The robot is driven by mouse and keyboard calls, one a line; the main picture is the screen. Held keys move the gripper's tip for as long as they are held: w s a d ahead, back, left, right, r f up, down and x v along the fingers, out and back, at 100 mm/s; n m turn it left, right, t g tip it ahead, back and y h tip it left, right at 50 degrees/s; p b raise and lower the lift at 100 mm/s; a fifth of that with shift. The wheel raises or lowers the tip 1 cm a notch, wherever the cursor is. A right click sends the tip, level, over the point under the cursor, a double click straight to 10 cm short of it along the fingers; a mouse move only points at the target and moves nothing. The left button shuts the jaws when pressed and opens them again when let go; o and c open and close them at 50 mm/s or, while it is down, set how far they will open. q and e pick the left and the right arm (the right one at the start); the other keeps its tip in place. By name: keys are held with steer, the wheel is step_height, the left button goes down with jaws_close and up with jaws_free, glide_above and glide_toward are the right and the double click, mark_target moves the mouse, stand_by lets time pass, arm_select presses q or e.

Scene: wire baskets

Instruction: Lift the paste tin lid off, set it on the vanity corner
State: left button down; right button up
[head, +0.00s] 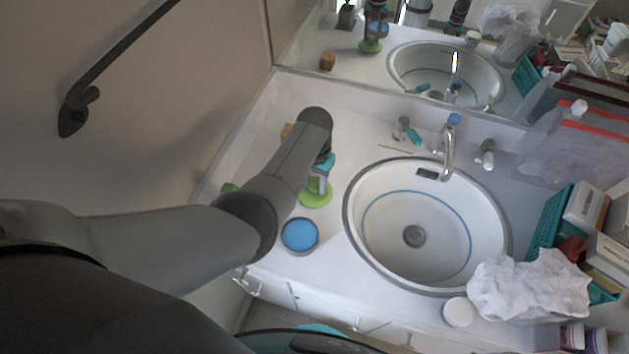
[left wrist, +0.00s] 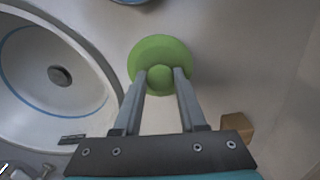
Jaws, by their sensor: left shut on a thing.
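The paste tin lid is a green disc with a round knob (head: 312,197), left of the sink in the head view. It also shows in the left wrist view (left wrist: 172,45). My left gripper (left wrist: 160,74) is shut on the lid's knob, one finger on each side; in the head view it (head: 321,180) is partly hidden by my arm. I cannot tell whether the lid touches the counter. The open paste tin (head: 300,235), with blue contents, stands apart from the lid, nearer the counter's front edge. My right gripper is not seen.
A small wooden block (left wrist: 238,127) lies near the wall. The sink (head: 352,225) and tap (head: 447,150) are to the right, with a white jar (head: 458,312) and crumpled cloth (head: 530,285) beyond.

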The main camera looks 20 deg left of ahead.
arm_select(q)
steer(key=shift+f+b, duration=0.5)
steer(key=shift+f, duration=0.1)
stand_by(0.5)
steer(key=shift+c, duration=1.9)
jaws_free()
steer(key=shift+r, duration=0.1)
steer(key=shift+r+p, duration=3.95)
steer(key=shift+p, duration=0.35)
